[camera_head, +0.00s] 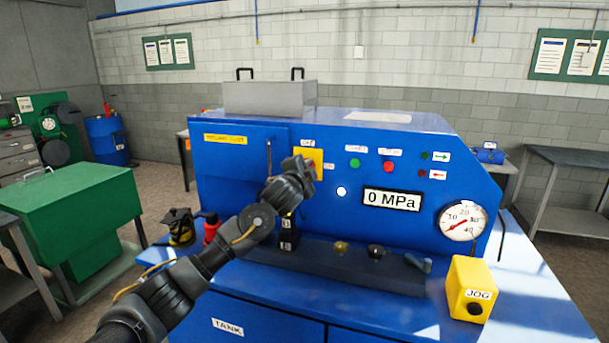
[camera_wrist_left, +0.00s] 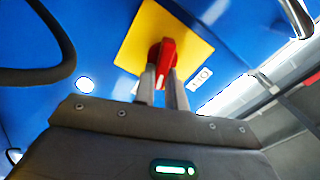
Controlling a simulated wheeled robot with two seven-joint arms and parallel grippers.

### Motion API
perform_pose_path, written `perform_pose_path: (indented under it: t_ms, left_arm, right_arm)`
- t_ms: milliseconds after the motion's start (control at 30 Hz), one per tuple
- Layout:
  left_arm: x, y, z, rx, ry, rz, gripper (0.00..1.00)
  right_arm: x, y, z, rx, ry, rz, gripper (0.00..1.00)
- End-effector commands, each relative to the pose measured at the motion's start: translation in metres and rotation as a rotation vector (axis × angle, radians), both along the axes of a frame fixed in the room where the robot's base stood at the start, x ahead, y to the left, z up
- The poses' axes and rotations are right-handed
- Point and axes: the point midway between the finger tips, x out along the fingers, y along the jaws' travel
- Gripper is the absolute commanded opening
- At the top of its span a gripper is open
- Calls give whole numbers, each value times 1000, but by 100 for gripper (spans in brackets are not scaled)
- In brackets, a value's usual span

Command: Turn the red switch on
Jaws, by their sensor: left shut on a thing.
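The red switch (camera_wrist_left: 166,58) sits on a yellow square plate (camera_wrist_left: 140,40) in the left wrist view. The plate also shows in the head view (camera_head: 317,156) on the blue machine's front panel, partly behind my left gripper (camera_head: 303,166). In the left wrist view my left gripper (camera_wrist_left: 162,85) has its two fingers on either side of the red knob, shut on it. In the head view the hand hides most of the switch. My right gripper is not in view.
The blue machine (camera_head: 250,130) carries green and red buttons, a 0 MPa display (camera_head: 391,199) and a round gauge (camera_head: 462,220). A yellow JOG box (camera_head: 470,290) stands at the front right.

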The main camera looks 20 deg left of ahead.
Motion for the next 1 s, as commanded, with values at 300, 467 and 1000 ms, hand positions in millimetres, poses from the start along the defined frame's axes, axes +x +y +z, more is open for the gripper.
perform_pose_path:
  t_ms: [300,467,1000]
  left_arm:
    - [0,-1,-6,232,-16,0,0]
    - [0,-1,-6,305,-20,0,0]
    - [0,-1,-5,375,-24,0,0]
  right_arm:
    - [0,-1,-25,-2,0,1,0]
    - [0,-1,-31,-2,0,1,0]
    - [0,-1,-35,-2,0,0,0]
